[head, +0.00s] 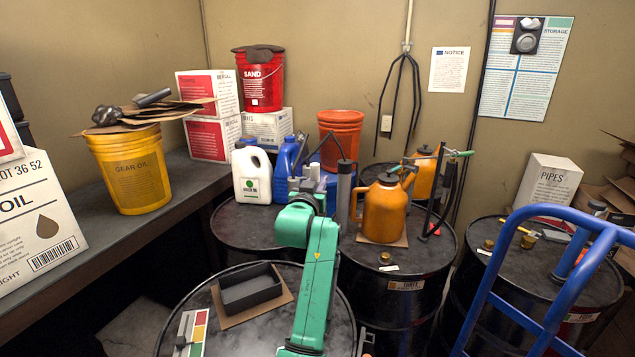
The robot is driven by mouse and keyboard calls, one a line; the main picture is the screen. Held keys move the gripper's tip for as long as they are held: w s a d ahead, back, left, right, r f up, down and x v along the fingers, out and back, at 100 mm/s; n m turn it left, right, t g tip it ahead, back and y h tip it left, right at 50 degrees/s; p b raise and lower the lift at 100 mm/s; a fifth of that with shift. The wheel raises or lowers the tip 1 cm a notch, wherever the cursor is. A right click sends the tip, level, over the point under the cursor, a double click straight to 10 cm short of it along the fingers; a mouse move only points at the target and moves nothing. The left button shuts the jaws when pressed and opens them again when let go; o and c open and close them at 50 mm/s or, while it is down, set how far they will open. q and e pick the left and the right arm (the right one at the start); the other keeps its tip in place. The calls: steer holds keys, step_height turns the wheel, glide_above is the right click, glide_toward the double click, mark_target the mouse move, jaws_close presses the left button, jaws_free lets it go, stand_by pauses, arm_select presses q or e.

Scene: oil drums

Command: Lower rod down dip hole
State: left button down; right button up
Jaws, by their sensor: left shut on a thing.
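My left gripper (309,184) is at the end of the green arm, over the back middle drum (265,222). It is shut, beside the blue jug and left of a grey upright cylinder. The rod in it is mostly hidden by my arm and hard to make out against the containers behind. The black drum marked THREE (405,284) stands to the right, with a brass fitting (385,258) on its top. I cannot tell which opening is the dip hole.
An orange oil can (383,210) stands on the THREE drum. A white jug (252,175) and blue jug (285,170) crowd the back drum. A black tray (251,289) lies on the near drum. A blue hand-truck frame (491,265) blocks the right.

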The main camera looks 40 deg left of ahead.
arm_select(q)
steer(key=shift+f, duration=0.2)
steer(key=shift+w+f+b, duration=0.25)
steer(key=shift+f+b, duration=0.05)
steer(key=shift+f, duration=0.2)
steer(key=shift+w+d+f+b, duration=0.1)
steer(key=shift+f+b, duration=0.2)
steer(key=shift+f, duration=0.1)
stand_by(0.4)
steer(key=shift+f+b, duration=0.6)
steer(key=shift+f, duration=0.4)
stand_by(0.5)
steer(key=shift+f+b, duration=1.95)
steer(key=shift+f, duration=0.9)
